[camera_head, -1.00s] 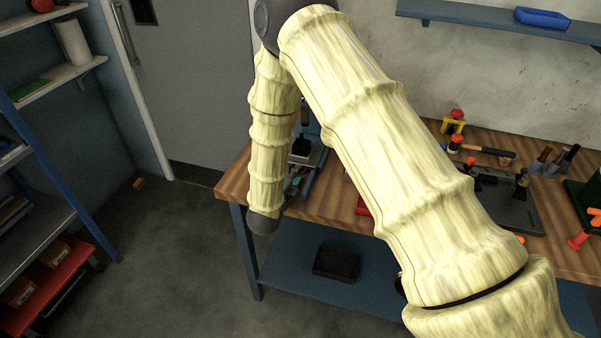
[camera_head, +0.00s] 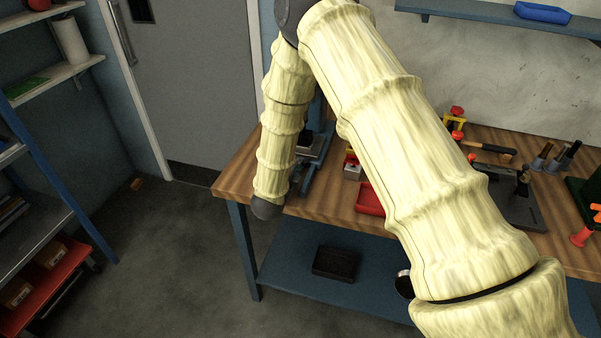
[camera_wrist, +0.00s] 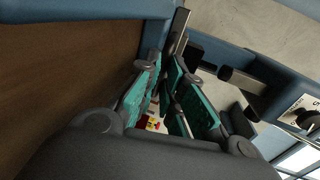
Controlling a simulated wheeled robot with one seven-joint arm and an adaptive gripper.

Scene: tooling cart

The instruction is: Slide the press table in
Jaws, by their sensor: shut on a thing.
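The blue press (camera_head: 318,118) stands at the left end of the wooden bench, partly behind my arm. Its grey press table (camera_head: 313,146) shows just right of my forearm, above the blue base rails. My gripper is hidden behind my forearm in the head view. In the wrist view, my gripper (camera_wrist: 171,88) has its teal pads drawn close together. A narrow grey metal part (camera_wrist: 179,32) runs up from between the fingertips beside the blue press frame. The gripper is shut on a part of the press table; the pads hide most of the grip.
A red tray (camera_head: 369,199) and a small grey-and-red item (camera_head: 352,168) lie right of the press. A dark bin (camera_head: 336,262) sits on the lower shelf. Tools crowd the bench's right side.

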